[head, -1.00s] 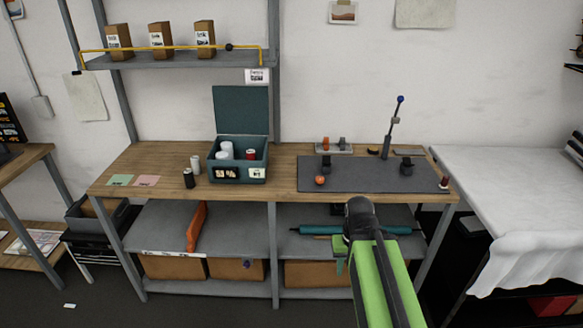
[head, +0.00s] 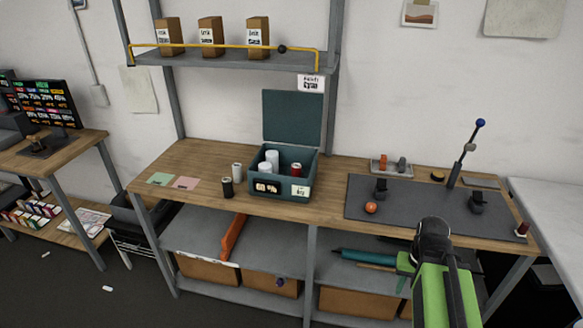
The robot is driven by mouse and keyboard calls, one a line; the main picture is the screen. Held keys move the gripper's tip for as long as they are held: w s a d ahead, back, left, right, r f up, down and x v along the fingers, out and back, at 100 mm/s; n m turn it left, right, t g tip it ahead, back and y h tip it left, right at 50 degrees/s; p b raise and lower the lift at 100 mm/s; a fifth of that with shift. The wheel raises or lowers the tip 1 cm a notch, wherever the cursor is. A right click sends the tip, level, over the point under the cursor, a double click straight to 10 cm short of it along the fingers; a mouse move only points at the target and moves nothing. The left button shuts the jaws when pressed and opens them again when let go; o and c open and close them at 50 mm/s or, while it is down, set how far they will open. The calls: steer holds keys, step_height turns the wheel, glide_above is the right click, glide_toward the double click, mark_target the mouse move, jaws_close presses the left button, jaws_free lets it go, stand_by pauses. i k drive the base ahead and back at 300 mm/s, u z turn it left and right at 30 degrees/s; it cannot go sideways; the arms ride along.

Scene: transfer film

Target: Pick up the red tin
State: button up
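A small red tin (head: 296,170) with a pale top stands inside the open teal box (head: 268,179) on the workbench, in its right part; its lower part is hidden by the box wall. Another small dark red cylinder (head: 522,229) stands at the bench's right end, by the dark mat; I cannot tell if it is a tin. My green and black arm rises at the lower right, in front of the bench and well apart from the box. My gripper's fingers cannot be made out.
White tins (head: 265,168) share the box. A black tin (head: 227,188) and a white tin (head: 237,172) stand left of it. The dark mat (head: 420,212) holds an orange ball (head: 371,208) and a lever press (head: 466,155). A shelf (head: 230,60) hangs above.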

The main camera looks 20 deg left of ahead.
mark_target(296, 168)
steer(key=u, duration=0.1)
steer(key=i, duration=0.75)
steer(key=u, duration=0.6)
steer(key=i, duration=0.5)
steer(key=u, duration=0.35)
steer(key=k, duration=1.9)
steer(key=u, duration=0.5)
steer(key=i, duration=0.55)
steer(key=u, duration=0.85)
steer(key=i, duration=1.3)
steer(key=u, duration=0.2)
